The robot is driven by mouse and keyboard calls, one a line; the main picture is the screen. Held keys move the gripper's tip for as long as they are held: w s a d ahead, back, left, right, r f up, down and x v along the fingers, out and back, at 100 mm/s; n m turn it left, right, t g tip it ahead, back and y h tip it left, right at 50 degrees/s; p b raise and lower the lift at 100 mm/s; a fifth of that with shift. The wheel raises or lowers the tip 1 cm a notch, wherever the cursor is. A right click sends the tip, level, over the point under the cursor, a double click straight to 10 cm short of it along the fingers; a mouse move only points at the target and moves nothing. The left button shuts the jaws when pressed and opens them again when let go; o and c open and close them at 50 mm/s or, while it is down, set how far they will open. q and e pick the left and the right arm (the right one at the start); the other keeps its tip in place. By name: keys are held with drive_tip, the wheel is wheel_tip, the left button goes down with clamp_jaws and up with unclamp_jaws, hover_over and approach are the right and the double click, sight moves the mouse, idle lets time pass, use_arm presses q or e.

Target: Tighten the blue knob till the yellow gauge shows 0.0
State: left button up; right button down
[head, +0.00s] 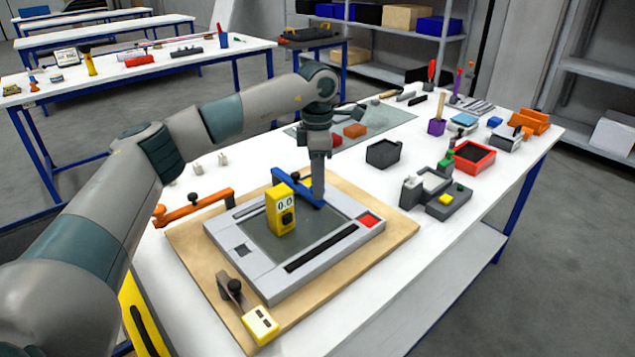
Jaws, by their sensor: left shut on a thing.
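The yellow gauge (273,211) stands upright on the dark inset of a grey plate (268,287). Its small display appears to read 0.0, though the digits are tiny. A blue clamp bar (287,184) slants behind the gauge, over the plate's far edge. My left gripper (318,199) points straight down at the right end of this bar and is shut there. The blue knob is not clearly visible; the gripper hides what it holds. My right gripper is out of view.
The plate lies on a wooden board (401,224) on the white table. An orange clamp (204,204) is at its left, a grey clamp (234,289) and yellow block (261,323) in front. A black bin (382,153) and red tray (490,158) stand to the right.

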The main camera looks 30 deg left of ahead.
use_arm(q)
drive_tip(key=shift+r, duration=0.1)
drive_tip(key=o, duration=1)
drive_tip(key=shift+o, duration=0.2)
drive_tip(key=shift+r, duration=0.6)
wheel_tip(320, 180, up, 16)
drive_tip(key=b, duration=0.1)
drive_tip(key=shift+b, duration=0.35)
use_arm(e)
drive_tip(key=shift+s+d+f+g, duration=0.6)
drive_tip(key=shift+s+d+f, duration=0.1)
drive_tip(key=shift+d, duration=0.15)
use_arm(q)
drive_tip(key=shift+r, duration=0.1)
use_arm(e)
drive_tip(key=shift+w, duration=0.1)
